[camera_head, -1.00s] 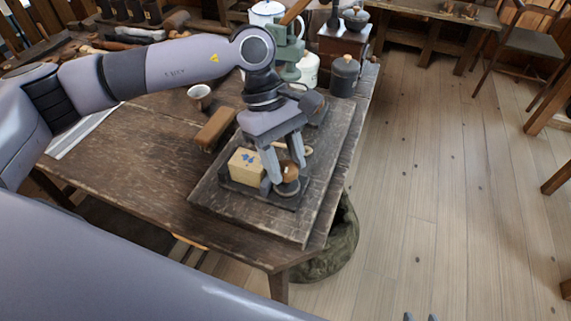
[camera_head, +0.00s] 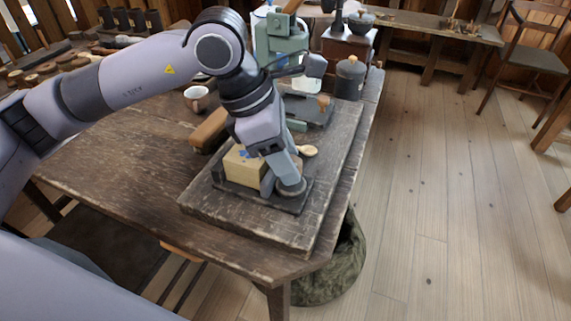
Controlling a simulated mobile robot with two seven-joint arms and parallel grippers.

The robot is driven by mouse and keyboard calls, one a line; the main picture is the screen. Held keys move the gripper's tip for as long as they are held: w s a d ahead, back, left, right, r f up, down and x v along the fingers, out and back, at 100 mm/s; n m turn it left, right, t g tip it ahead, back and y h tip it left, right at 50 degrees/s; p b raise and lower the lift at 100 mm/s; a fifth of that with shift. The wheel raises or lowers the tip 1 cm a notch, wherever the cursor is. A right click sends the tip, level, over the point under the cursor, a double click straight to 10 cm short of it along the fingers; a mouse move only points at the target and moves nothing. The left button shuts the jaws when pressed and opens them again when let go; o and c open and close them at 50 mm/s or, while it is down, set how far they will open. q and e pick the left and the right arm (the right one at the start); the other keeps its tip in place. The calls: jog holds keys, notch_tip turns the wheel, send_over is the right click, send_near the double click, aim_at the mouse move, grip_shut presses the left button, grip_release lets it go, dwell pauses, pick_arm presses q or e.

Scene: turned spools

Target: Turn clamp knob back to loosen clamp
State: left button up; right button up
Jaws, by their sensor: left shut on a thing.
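My left gripper (camera_head: 283,183) reaches down from above and is shut on the clamp knob (camera_head: 292,189). Only the dark round lower part of the knob shows clearly, as the fingers and wrist hide the rest. The knob is at the right front of the dark clamp base (camera_head: 258,195). A pale wooden block (camera_head: 241,171) with blue marks sits in the clamp just left of the gripper, partly covered by it. The clamp rests on a thick board (camera_head: 240,218) on the table. My right gripper is not in view.
A brown wooden block (camera_head: 209,131) and a cup (camera_head: 196,98) stand behind left. A small wooden spoon-like piece (camera_head: 307,150) lies behind the knob. A green machine (camera_head: 277,38) and a dark lidded jar (camera_head: 349,78) are farther back. The table's front left (camera_head: 120,170) is clear.

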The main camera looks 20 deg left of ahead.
pick_arm(q)
jog(key=shift+n+t+b, duration=0.5)
jog(key=shift+n+b, duration=0.3)
jog(key=shift+n, duration=0.5)
jog(key=shift+y, duration=0.3)
jog(key=o, duration=0.8)
jog(key=shift+c, duration=0.2)
jog(key=v, duration=0.7)
jog(key=shift+p, duration=0.35)
jog(key=shift+r, duration=0.1)
